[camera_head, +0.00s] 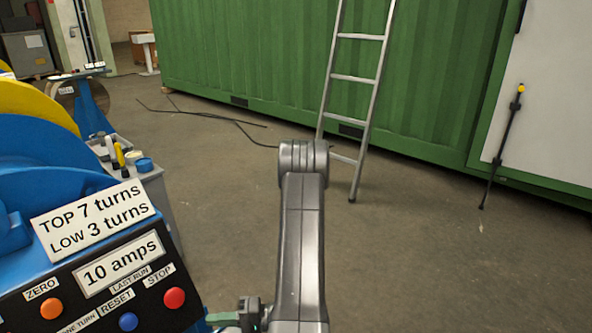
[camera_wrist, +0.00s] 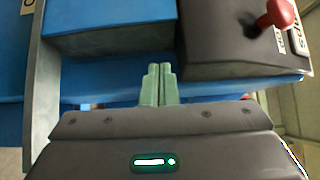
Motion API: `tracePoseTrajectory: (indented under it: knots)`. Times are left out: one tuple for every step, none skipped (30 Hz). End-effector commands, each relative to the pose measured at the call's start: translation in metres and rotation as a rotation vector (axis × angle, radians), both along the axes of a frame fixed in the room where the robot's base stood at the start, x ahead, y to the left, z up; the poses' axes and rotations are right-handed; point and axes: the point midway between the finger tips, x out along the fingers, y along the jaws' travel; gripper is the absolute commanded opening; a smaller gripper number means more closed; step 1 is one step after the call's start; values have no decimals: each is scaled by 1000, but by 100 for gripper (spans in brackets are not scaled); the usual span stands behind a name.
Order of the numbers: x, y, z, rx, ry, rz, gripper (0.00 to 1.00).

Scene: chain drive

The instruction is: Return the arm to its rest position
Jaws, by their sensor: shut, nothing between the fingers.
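My arm (camera_head: 300,240) rises in the lower middle of the head view, with its grey elbow joint at the top. My gripper shows in the wrist view (camera_wrist: 158,72), its two pale green fingers together with nothing between them. The fingertips point at the blue machine body (camera_wrist: 110,30), beside a dark panel box (camera_wrist: 222,45) with a red knob (camera_wrist: 276,14). I cannot tell whether the fingertips touch the machine.
A control panel (camera_head: 95,285) with orange, blue and red buttons stands at the left. A grey cart (camera_head: 150,180) with small items is behind it. A ladder (camera_head: 353,110) leans on a green container (camera_head: 250,60). The floor at the right is open.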

Motion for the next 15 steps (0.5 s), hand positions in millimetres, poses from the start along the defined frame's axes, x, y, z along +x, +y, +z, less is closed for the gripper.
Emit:
tracePoseTrajectory:
  knots:
    - [10,-8,1,-1,-6,-4,0]
    - [15,-12,1,-1,-7,-5,0]
    - [21,-17,1,-2,-6,-4,0]
    - [25,-21,1,-2,-6,-3,0]
    - [25,-27,0,-1,-4,-5,0]
    - [26,-33,0,-1,-3,-4,0]
    - [27,-38,0,0,-3,-5,0]
    - [27,-43,0,0,-3,-5,0]
    - [27,-50,0,0,-3,-5,0]
    - [28,-55,0,-1,-2,-5,0]
    - [28,-60,0,-1,-2,-4,0]
    - [29,-67,0,-1,-2,-6,0]
    - [29,-72,0,-1,-1,-4,0]
    - [29,-77,0,-1,-2,-5,0]
    - [30,-84,0,-1,-2,-5,0]
